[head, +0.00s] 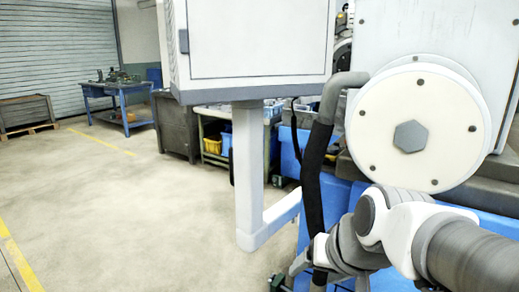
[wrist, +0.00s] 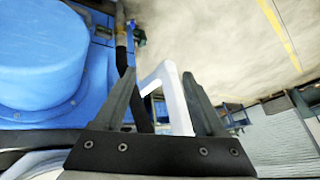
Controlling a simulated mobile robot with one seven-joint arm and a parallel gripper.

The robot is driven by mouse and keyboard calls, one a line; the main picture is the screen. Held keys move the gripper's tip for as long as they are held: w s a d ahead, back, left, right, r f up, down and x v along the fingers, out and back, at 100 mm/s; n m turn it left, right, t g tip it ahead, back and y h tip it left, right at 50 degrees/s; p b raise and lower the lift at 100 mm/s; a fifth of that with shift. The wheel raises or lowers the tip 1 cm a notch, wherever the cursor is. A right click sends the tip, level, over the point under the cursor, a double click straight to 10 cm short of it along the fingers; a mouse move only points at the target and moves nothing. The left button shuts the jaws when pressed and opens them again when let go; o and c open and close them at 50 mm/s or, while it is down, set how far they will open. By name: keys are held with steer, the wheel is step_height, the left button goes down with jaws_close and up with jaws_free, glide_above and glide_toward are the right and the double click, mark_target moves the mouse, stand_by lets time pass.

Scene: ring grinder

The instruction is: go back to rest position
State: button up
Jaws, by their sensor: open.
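My gripper (wrist: 159,75) is open in the wrist view, with its two dark fingers spread apart. Nothing is held between them. A white bent post (wrist: 172,90) shows in the gap behind the fingers, apart from them as far as I can tell. In the head view my arm reaches in from the lower right, below the grinder's round white cover (head: 405,125) with a hexagonal bolt. The fingers are not clearly visible there.
A grey-white cabinet (head: 255,40) hangs on the white post (head: 248,170), left of my arm. A thick black hose (head: 316,170) runs down close to my wrist. Blue machine parts (head: 300,155) lie behind. Open floor (head: 130,215) spreads left, with a blue workbench (head: 120,92) far back.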

steer(key=s+d+n+h, duration=0.1)
steer(key=s+d+h, duration=0.1)
steer(key=s+d, duration=0.35)
step_height(320, 180, up, 18)
steer(key=s+a+p, duration=0.1)
steer(key=s+p, duration=0.1)
steer(key=p, duration=1.6)
steer(key=shift+s+g, duration=0.3)
steer(key=shift+g, duration=0.1)
